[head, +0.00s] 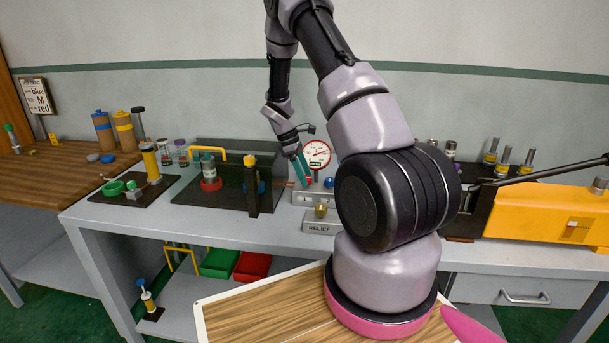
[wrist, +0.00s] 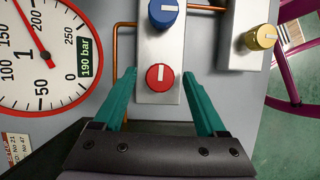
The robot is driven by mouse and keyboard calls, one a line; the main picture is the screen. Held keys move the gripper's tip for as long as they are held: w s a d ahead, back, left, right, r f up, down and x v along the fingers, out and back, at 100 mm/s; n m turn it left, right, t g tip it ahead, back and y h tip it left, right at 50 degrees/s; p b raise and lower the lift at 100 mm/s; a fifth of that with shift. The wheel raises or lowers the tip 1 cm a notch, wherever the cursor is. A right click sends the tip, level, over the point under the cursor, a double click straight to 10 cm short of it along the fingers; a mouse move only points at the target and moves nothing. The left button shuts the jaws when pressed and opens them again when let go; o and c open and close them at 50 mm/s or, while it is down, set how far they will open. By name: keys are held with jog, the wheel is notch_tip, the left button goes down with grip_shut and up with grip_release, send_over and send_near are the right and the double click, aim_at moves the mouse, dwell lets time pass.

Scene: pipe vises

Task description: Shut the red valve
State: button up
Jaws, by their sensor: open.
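The red valve (wrist: 159,77) is a round knob with a white line mark, on a light grey panel (wrist: 160,48) in the wrist view. Its mark runs along the panel's length, up and down in the picture. My gripper (wrist: 160,85) is open, with one teal finger on each side of the red knob and a visible gap on both sides. A blue knob (wrist: 163,12) sits beyond it on the same panel. In the head view my gripper (head: 303,170) is at the panel (head: 312,198), and the red knob (head: 308,181) is partly hidden by the fingers.
A pressure gauge (wrist: 40,55) with a green tag reading 190 bar stands close to the left finger. A brass knob (wrist: 262,38) is on a separate block at right, labelled relief in the head view. Copper pipes run beside the panel. A yellow machine (head: 545,210) stands at right.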

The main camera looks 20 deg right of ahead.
grip_shut()
jog(key=shift+m, duration=0.3)
jog(key=m+y, duration=0.1)
jog(key=m, duration=0.2)
jog(key=shift+d+m+g, duration=0.15)
jog(key=shift+m+g, duration=0.15)
jog(key=shift+g, duration=0.1)
jog(key=m+y, duration=0.1)
jog(key=m, duration=0.1)
jog(key=m+y, duration=0.1)
jog(key=m, duration=0.1)
jog(key=shift+w+d+m+g, duration=0.1)
jog(key=shift+m+g, duration=0.2)
jog(key=shift+g, duration=0.1)
jog(key=m+y, duration=0.1)
jog(key=m, duration=0.3)
jog(key=shift+d+m+y, duration=0.1)
jog(key=shift+m+y, duration=0.2)
jog(key=shift+y, duration=0.1)
jog(key=shift+d+m+t+y, duration=0.1)
jog(key=shift+m+t+y, duration=0.45)
jog(key=shift+m, duration=1.55)
jog(key=shift+y, duration=0.25)
